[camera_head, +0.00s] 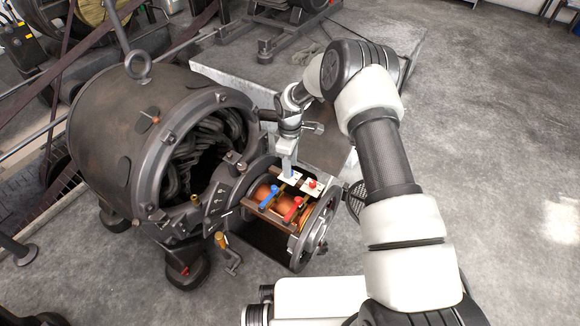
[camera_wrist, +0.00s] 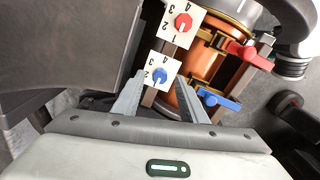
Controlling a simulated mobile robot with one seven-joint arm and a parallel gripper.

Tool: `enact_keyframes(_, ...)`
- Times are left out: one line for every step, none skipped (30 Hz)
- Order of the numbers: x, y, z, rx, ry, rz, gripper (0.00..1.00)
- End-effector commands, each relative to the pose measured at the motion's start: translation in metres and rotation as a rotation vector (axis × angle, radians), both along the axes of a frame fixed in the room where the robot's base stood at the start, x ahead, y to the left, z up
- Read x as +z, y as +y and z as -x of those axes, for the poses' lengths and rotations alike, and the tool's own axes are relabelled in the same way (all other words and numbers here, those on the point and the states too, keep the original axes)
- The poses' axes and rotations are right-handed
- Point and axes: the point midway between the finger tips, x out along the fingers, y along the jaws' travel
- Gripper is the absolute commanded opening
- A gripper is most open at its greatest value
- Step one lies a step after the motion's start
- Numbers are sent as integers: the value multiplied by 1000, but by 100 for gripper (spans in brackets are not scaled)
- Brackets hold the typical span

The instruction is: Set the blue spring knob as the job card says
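The blue spring knob (camera_wrist: 160,75) sits on a white number plate (camera_wrist: 150,87) in the wrist view, with figures such as 2, 3 and 4 around it. My gripper (camera_wrist: 161,84) is open, its two grey fingers apart on either side of the knob's line. I cannot tell how far the fingertips are from the plate. In the head view my gripper (camera_head: 288,175) is over the blue knob's plate (camera_head: 293,180) and hides most of the knob. I cannot make out a job card in either view.
A red knob (camera_wrist: 183,22) on its own numbered plate is beside the blue one. A blue lever (camera_head: 268,197) and a red lever (camera_head: 293,206) stand over the copper drum. The big dark dynamo housing (camera_head: 130,120) is at left. Grey floor at right is clear.

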Motion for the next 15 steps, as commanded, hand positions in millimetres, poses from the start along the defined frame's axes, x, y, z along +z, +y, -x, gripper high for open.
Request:
enact_keyframes(15,0,-1,0,-3,-1,39)
enact_keyframes(22,0,-1,0,-4,-1,39)
enact_keyframes(32,0,-2,0,-6,-1,39)
enact_keyframes(39,0,-2,0,-6,-1,39)
enact_keyframes(47,0,-1,1,-4,-1,39)
enact_keyframes(57,0,-1,1,-4,-1,39)
enact_keyframes(64,0,-1,1,-5,-1,39)
enact_keyframes(72,1,-2,1,-6,-1,39)
enact_keyframes(82,1,-1,1,-4,-1,39)
enact_keyframes(89,1,-1,1,-5,-1,39)
enact_keyframes(97,1,-2,0,-6,-1,39)
enact_keyframes(105,1,-1,0,-5,-1,39)
enact_keyframes(112,1,-1,0,-5,-1,39)
enact_keyframes(118,0,-1,0,-4,-1,39)
enact_keyframes(125,0,-1,0,-4,-1,39)
